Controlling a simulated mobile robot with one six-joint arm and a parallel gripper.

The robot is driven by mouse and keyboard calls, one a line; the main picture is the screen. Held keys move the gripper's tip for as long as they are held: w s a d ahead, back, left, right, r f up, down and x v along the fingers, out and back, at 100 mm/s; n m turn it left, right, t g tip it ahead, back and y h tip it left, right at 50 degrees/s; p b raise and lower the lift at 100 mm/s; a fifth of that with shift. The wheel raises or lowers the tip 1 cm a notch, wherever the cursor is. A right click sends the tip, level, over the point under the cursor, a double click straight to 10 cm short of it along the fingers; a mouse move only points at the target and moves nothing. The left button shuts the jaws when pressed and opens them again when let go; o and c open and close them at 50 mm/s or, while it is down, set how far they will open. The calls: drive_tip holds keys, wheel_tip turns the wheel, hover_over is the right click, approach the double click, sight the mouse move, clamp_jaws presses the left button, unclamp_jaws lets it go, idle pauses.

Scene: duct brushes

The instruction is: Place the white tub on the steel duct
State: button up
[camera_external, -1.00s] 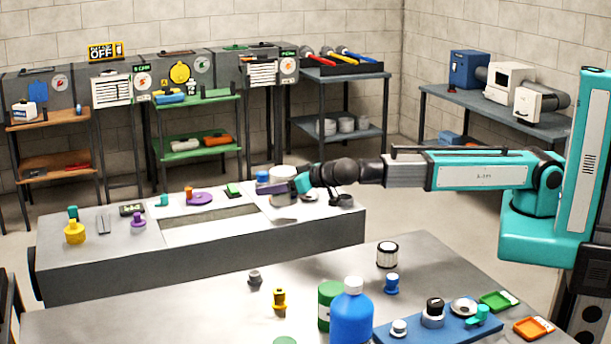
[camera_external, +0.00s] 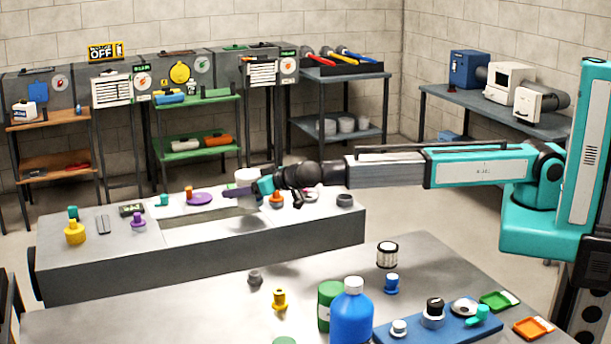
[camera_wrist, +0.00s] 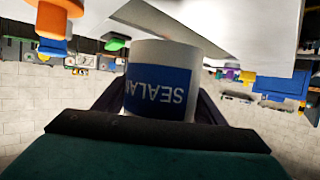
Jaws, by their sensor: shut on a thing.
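The white tub (camera_external: 246,176) is in my gripper (camera_external: 252,189), over the right half of the steel duct (camera_external: 110,268). In the wrist view the tub (camera_wrist: 160,50) stands between the dark fingers, its blue SEALANT label appearing upside down. My gripper is shut on it. The fingers hide part of the tub in the external view. The tub appears to be above the duct top, near the right end of the pale rectangular opening; I cannot tell the exact gap beneath it.
On the duct top stand an orange knobbed piece (camera_external: 276,198), a purple disc (camera_external: 199,198), a dark ring (camera_external: 345,200) and a yellow piece (camera_external: 75,233). The front table holds a blue bottle (camera_external: 351,310) and a black-and-white canister (camera_external: 387,255). The duct's front top strip is fairly clear.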

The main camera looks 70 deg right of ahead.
drive_tip(key=shift+w+a+f+p, duration=0.1)
drive_tip(key=shift+w+a+p, duration=0.15)
drive_tip(key=shift+w, duration=0.65)
drive_tip(key=shift+w+a+p, duration=0.1)
drive_tip(key=shift+w+a, duration=0.2)
drive_tip(key=shift+w, duration=0.55)
drive_tip(key=shift+w+a, duration=0.15)
drive_tip(key=shift+w, duration=0.3)
drive_tip(key=shift+f+p, duration=0.75)
drive_tip(key=shift+f, duration=1.05)
drive_tip(key=shift+f, duration=0.15)
drive_tip(key=o, duration=1.5)
drive_tip(key=shift+s, duration=0.1)
drive_tip(key=shift+c, duration=0.2)
drive_tip(key=shift+b+v, duration=1.45)
drive_tip(key=shift+v, duration=4.6)
